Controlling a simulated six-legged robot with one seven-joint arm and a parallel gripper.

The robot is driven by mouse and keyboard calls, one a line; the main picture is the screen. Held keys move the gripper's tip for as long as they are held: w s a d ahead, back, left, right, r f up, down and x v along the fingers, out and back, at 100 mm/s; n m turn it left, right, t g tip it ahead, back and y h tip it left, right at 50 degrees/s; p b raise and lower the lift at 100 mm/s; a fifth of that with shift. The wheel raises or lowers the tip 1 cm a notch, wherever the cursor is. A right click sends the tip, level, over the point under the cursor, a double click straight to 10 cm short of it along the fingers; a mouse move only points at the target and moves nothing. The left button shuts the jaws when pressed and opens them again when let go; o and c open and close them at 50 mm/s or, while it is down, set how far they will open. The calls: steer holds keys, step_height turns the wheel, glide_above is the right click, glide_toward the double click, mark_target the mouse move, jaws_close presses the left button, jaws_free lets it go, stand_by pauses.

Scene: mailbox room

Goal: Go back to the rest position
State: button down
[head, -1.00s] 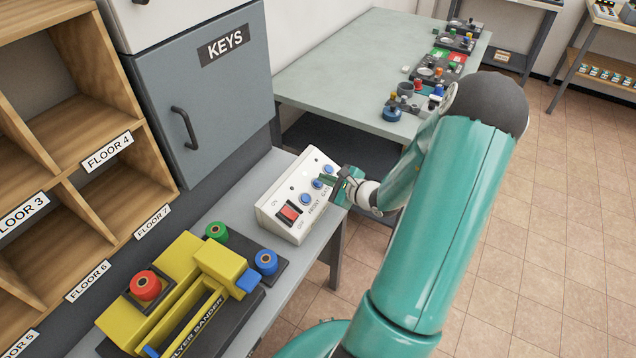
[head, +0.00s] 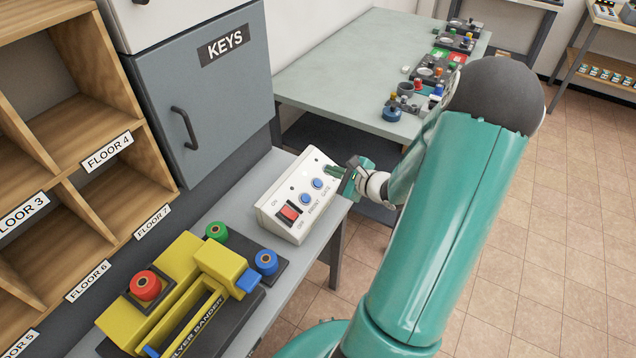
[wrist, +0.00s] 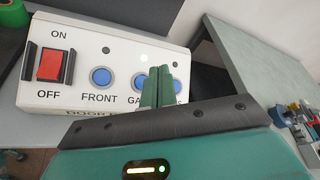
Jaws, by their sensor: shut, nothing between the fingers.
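My gripper (head: 331,171) is in the head view at the right end of a white button box. In the wrist view my gripper (wrist: 157,88) shows its green fingers together, with nothing between them. The fingers overlap the right part of the box and partly hide its labels and a button there; I cannot tell whether they touch it. The white button box (head: 276,222) has a red ON/OFF switch (head: 289,212) and blue buttons, one marked FRONT (wrist: 101,78). The box also shows in the wrist view (wrist: 60,97).
A yellow flyer bander (head: 190,270) with red, green and blue spools stands left of the box. A grey KEYS cabinet (head: 205,110) and wooden pigeonholes (head: 80,150) are at the left. A grey-green table (head: 345,65) with small devices is behind. Tiled floor (head: 580,200) is open at right.

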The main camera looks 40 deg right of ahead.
stand_by(0.3)
steer(key=a+r+n+g+y, duration=0.25)
steer(key=a+r+n, duration=0.2)
steer(key=a, duration=0.35)
steer(key=s+a+r+n+g+y, duration=0.1)
steer(key=a+r+n+g, duration=0.2)
steer(key=a+n, duration=0.35)
steer(key=a+r+n+g+y, duration=0.2)
steer(key=a+r+n, duration=0.15)
steer(key=a, duration=0.55)
steer(key=s+a+r+n+g+h, duration=0.1)
steer(key=s+a+r+n+h, duration=0.6)
steer(key=s+r+n, duration=0.3)
steer(key=s+a+n, duration=0.1)
steer(key=s+n, duration=0.2)
steer(key=shift+s+r, duration=0.25)
steer(key=shift+s, duration=0.1)
steer(key=shift+d, duration=0.1)
